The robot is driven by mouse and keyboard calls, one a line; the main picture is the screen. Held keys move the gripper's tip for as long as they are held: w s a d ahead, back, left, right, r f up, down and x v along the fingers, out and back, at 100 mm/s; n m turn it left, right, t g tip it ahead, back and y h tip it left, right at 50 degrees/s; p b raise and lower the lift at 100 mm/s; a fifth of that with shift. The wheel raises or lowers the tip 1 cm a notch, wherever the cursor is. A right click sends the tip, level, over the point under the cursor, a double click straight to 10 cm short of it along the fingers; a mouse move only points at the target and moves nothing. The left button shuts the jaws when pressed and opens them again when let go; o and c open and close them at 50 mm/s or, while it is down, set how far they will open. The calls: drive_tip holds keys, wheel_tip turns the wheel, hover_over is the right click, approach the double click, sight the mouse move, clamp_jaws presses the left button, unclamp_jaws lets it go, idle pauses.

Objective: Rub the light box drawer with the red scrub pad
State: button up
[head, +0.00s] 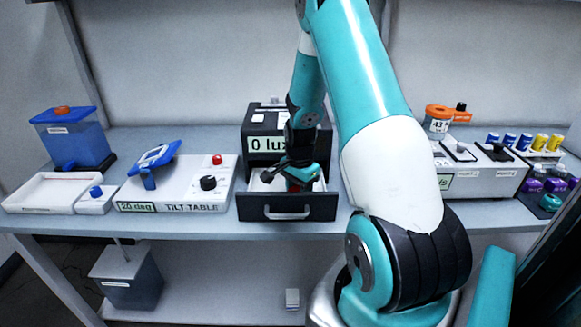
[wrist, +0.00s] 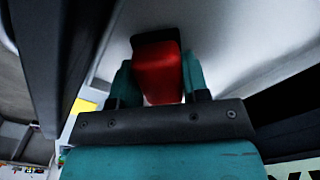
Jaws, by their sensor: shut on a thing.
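The light box (head: 257,148) is black with a "0 lux" display and stands mid-bench. Its drawer (head: 287,208) is pulled open toward me, with a black front, a grey handle and a white interior. My gripper (head: 298,184) reaches down into the open drawer. In the wrist view my gripper (wrist: 158,78) is shut on the red scrub pad (wrist: 157,70), held between its two teal fingers. The pad has a dark far end and is close to the pale drawer surface (wrist: 215,45). I cannot tell whether it touches. In the head view the arm mostly hides the pad.
A tilt table (head: 180,185) stands just left of the drawer. Farther left are a white tray (head: 45,190) and a blue-lidded tank (head: 72,138). On the right are a grey instrument (head: 485,180) and a rack of coloured vials. The dark drawer walls closely flank the gripper.

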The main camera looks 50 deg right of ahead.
sight(293, 187)
drive_tip(key=shift+w+a, duration=0.3)
drive_tip(key=shift+w, duration=0.05)
drive_tip(key=shift+w+a+r+p, duration=0.2)
drive_tip(key=shift+w+r+p, duration=0.05)
drive_tip(key=shift+r+p, duration=0.1)
drive_tip(key=shift+d+r+p, duration=0.1)
drive_tip(key=shift+r+p, duration=0.3)
drive_tip(key=shift+r, duration=0.3)
drive_tip(key=shift+s+r+p, duration=0.15)
drive_tip(key=shift+r+p, duration=0.15)
drive_tip(key=shift+r, duration=0.05)
drive_tip(key=shift+r+p, duration=0.3)
drive_tip(key=shift+p, duration=0.05)
drive_tip(key=shift+r+p, duration=1.75)
drive_tip(key=shift+r, duration=0.5)
